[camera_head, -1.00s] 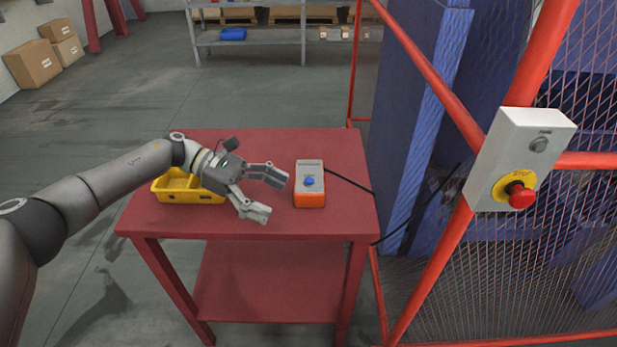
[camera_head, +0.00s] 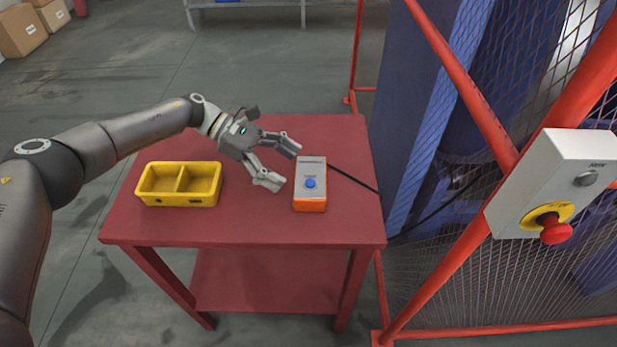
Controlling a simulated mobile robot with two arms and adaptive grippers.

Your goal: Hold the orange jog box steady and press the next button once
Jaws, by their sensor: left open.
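The orange jog box (camera_head: 310,203) stands on the right part of a red table. Its top panel is grey, with one round blue button (camera_head: 309,183) near the middle. A black cable (camera_head: 352,178) runs from its back right toward the fence. My left gripper (camera_head: 281,166) is just to the left of the jog box, open and empty, with its two fingers pointing toward the box. A small gap shows between the fingertips and the box. My right gripper is not in view.
A yellow two-part bin (camera_head: 180,184) sits on the left of the red table (camera_head: 250,228). At the right, a red-framed mesh fence carries a grey control box (camera_head: 553,180) with a red emergency-stop knob (camera_head: 554,229). The table front is clear.

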